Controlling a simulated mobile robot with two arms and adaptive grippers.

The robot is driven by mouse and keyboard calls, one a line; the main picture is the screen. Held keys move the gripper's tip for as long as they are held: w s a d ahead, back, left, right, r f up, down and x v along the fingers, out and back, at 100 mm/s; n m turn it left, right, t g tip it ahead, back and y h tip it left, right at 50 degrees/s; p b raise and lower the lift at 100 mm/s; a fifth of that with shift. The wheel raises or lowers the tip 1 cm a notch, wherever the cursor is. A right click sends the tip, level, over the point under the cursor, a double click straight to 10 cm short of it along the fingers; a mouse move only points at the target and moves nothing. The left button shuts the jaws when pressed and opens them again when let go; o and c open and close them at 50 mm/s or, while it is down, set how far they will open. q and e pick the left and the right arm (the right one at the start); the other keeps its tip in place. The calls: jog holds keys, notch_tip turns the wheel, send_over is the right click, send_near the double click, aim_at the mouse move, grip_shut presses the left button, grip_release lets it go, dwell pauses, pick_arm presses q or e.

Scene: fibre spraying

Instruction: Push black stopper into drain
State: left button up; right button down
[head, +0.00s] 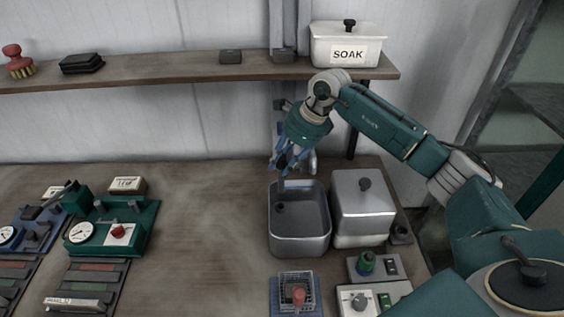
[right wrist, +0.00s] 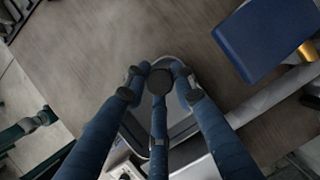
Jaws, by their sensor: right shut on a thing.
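My right gripper (head: 284,166) reaches in over the back left of the metal sink basin (head: 312,228), fingers pointing down. Its blue fingers are shut around a dark round piece, which looks like the black stopper (right wrist: 160,82) in the right wrist view. In the head view the fingers mostly hide it. A dark round spot, likely the drain (head: 281,207), shows on the basin floor just below the gripper. The gripper is above that floor; I cannot tell the exact gap. My left gripper is not in view.
A lidded metal box (head: 362,212) stands right of the basin. A wire basket (head: 296,290) is in front. A shelf (head: 190,74) with a white SOAK tub (head: 346,46) is behind. The middle table is clear.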

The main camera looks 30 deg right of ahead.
aim_at(282, 192)
jog(key=shift+w+f, duration=0.1)
jog(key=shift+f, duration=0.4)
notch_tip(282, 192, down, 2)
jog(key=shift+f+b, duration=0.15)
jog(key=shift+b, duration=1.05)
jog(key=shift+f+b, duration=0.6)
jog(key=shift+f, duration=0.15)
jog(key=shift+f+b, duration=0.3)
jog(key=shift+f, duration=0.15)
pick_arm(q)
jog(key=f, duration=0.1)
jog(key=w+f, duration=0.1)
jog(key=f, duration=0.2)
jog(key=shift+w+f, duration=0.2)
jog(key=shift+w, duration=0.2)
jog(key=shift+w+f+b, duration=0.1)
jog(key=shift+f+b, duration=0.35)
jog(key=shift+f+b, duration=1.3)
pick_arm(e)
jog(key=shift+f, duration=1.45)
jog(key=c, duration=1.3)
grip_release()
jog(key=shift+c, duration=0.2)
